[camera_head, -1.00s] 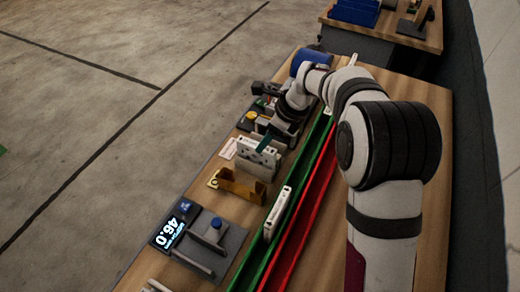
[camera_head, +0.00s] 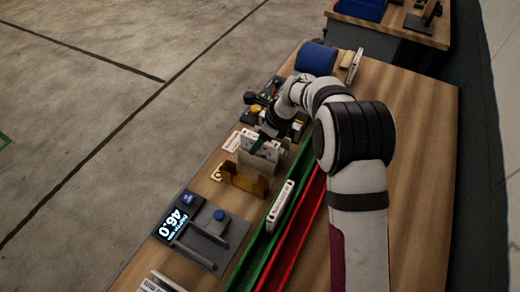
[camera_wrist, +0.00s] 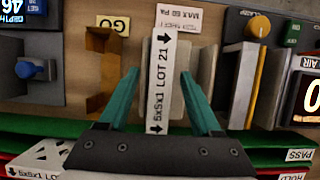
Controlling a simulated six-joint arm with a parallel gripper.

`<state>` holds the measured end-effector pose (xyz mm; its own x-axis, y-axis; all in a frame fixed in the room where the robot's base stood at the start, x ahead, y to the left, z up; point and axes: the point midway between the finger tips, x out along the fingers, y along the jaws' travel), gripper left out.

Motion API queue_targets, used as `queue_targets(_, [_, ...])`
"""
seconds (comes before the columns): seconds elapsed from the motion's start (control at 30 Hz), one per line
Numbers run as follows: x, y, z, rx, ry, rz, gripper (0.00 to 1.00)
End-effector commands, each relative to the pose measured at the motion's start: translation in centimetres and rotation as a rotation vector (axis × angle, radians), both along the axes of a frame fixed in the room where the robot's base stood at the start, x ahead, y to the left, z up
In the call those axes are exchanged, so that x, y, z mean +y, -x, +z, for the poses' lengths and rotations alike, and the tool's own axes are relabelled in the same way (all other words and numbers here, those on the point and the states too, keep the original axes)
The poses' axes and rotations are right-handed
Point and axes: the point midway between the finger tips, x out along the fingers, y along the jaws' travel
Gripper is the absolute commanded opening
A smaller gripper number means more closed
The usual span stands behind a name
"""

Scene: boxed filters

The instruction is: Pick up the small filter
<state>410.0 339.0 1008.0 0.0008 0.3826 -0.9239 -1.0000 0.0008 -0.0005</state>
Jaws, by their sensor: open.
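A small white filter (camera_wrist: 160,85) labelled "5x5x1 LOT 21" stands on edge between two pale upright plates. In the head view the white filter (camera_head: 263,146) is partly hidden by my gripper. My gripper (camera_wrist: 158,78) is open, with one teal finger on each side of the filter. I cannot tell whether the fingers touch it. In the head view a teal fingertip of my gripper (camera_head: 257,144) shows close above the filter. Another white filter (camera_head: 280,204) leans in the green channel; its end also shows in the wrist view (camera_wrist: 40,160).
A brown GO gauge (camera_wrist: 102,70) stands left of the filter. An orange-edged panel (camera_wrist: 243,85) stands to its right. The green PASS channel (camera_head: 247,266) and red HOLD channel (camera_head: 285,262) run alongside. A scale display (camera_head: 178,222) reads 46.0. A blue roll (camera_head: 316,58) stands at the back.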

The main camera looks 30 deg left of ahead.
Motion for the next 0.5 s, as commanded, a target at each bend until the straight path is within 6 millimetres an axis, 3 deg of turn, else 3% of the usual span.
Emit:
queue_targets(0.33, [-0.01, 0.0, -0.19, 0.0, 0.0, 0.0, 0.66])
queue_targets(0.5, [-0.01, 0.0, -0.18, 0.0, 0.0, 0.0, 0.37])
